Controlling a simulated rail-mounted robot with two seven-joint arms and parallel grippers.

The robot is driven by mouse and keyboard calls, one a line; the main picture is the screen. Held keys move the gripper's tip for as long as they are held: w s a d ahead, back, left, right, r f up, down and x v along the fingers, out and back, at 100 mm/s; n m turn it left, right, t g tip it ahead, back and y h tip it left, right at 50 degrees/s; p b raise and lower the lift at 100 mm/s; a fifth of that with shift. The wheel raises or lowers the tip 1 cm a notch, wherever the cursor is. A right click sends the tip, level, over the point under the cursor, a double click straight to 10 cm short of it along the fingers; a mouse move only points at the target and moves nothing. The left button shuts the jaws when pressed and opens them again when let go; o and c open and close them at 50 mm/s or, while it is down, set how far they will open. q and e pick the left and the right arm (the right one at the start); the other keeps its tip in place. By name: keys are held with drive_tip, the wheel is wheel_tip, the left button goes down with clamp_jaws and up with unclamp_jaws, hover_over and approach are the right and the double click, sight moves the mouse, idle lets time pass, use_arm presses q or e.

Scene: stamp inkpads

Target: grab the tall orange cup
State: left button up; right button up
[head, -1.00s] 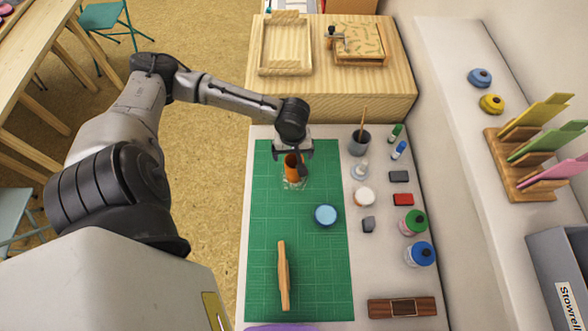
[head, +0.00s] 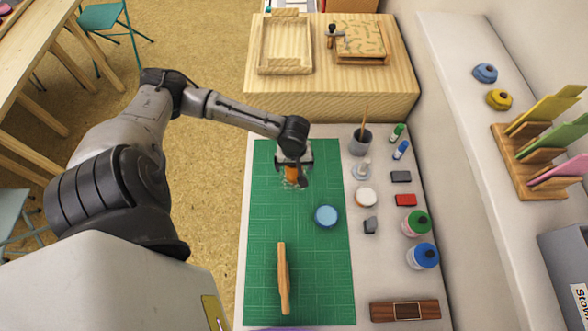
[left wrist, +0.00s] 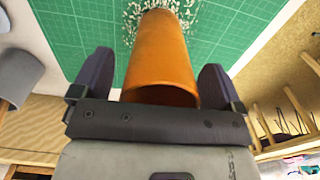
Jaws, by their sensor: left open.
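The tall orange cup (head: 291,174) stands on the green cutting mat (head: 265,225), toward its far end. My left gripper (head: 293,176) is at the cup and partly hides it in the head view. In the left wrist view the cup (left wrist: 160,62) lies between the two open dark fingers of the gripper (left wrist: 158,80), with a visible gap on each side. Pale speckles (left wrist: 190,12) show on the mat around the cup's base. My right gripper is not in view.
To the right stand a dark pot (head: 360,142), a white round item (head: 365,197) and several bottles and pads. A wooden box (head: 330,95) rises behind the mat.

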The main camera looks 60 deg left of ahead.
use_arm(q)
drive_tip(key=shift+c, duration=0.2)
drive_tip(key=c, duration=1)
drive_tip(key=shift+o, duration=0.2)
drive_tip(key=shift+r, duration=0.2)
